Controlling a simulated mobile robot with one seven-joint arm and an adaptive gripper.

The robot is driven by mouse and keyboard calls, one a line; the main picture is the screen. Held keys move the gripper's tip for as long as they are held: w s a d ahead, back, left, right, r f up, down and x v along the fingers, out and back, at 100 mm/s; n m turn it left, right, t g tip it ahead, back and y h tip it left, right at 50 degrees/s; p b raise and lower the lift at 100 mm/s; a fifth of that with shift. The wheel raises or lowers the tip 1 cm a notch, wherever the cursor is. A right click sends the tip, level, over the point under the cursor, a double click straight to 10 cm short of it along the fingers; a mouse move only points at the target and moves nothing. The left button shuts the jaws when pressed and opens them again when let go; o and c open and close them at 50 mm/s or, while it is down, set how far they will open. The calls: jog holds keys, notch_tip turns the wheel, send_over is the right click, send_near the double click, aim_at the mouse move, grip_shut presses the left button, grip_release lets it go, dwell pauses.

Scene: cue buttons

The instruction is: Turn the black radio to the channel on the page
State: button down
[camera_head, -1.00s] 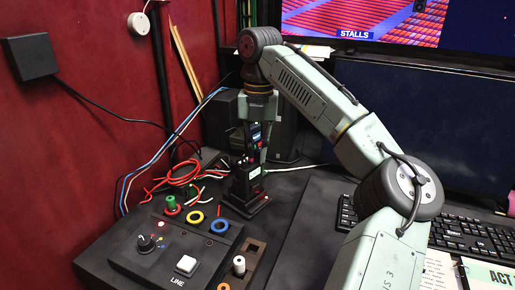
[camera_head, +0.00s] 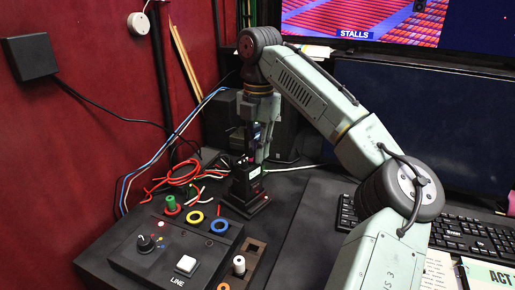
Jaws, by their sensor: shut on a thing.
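The black radio (camera_head: 244,182) stands upright in its black base on the desk, left of the picture's middle. A small pale label shows on its front. My gripper (camera_head: 249,156) points down at the top of the radio and is shut there, on what looks like the radio's top knob. The fingers hide the knob, so its setting cannot be read. A page (camera_head: 490,275) with "ACT" in large letters lies at the lower right, cut off by the frame edge. No channel can be read on it.
A black control box (camera_head: 150,262) with a knob, coloured rings and a white LINE button stands left of the radio. A wooden holder (camera_head: 255,250) is in front, a keyboard (camera_head: 465,232) at right.

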jog(key=shift+m, duration=0.3)
jog(key=c, duration=1.6)
grip_release()
jog(key=shift+r, duration=0.1)
notch_tip(320, 180, up, 7)
jog(key=shift+r, duration=0.15)
